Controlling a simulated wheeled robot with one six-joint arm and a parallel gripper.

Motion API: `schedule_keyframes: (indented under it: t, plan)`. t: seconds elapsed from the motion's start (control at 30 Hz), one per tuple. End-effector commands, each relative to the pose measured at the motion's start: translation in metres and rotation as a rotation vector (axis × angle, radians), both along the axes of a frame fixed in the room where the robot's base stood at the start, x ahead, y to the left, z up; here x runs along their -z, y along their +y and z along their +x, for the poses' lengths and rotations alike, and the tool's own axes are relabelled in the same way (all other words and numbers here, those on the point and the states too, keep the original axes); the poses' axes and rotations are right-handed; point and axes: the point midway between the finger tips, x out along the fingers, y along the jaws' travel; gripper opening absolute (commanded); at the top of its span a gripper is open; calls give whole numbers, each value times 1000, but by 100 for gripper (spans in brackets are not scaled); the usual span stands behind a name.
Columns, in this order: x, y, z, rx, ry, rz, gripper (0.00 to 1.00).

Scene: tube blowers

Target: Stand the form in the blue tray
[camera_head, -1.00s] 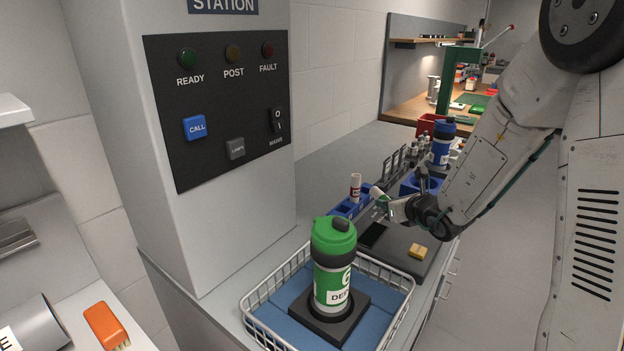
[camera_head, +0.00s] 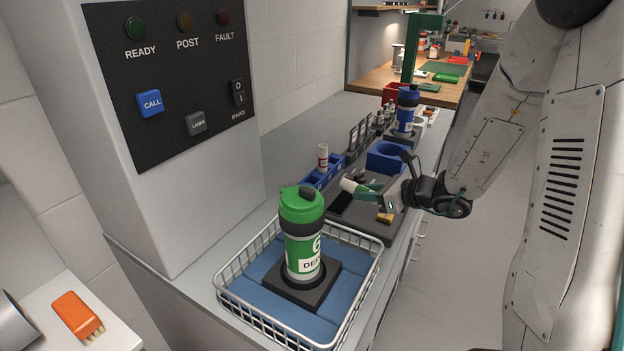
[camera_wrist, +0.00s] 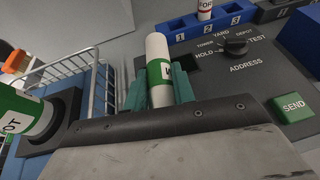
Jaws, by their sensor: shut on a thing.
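The form (camera_wrist: 157,52), a white roll with a green lettered band, is held between the green fingers of my gripper (camera_wrist: 158,90) in the wrist view. In the head view, the form's white end (camera_head: 349,185) points left from my gripper (camera_head: 368,193), above the dark console. The blue tray (camera_head: 313,180) lies just beyond, with slots numbered 1, 2 and 3; it also shows in the wrist view (camera_wrist: 222,32). A white and red roll (camera_head: 322,157) stands upright in it, apparently around slot 2. The form is apart from the tray.
A wire basket (camera_head: 232,284) holds a green-lidded bottle (camera_head: 301,230) on a black base, left of my gripper. The console has a dial (camera_wrist: 236,46) and a green SEND button (camera_wrist: 291,107).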

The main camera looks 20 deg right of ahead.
Motion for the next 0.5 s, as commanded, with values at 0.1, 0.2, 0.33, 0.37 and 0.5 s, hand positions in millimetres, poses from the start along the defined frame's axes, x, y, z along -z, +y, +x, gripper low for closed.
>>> schedule_keyframes:
  t: [0.1,0.2,0.33,0.37,0.5]
  plan:
    - [3,15,25,-7,0,-1,1]
    - [6,27,49,-6,1,0,1]
    - [9,42,78,-4,0,0,1]
    - [9,45,84,-4,0,-1,1]
    - [11,54,103,-2,0,0,1]
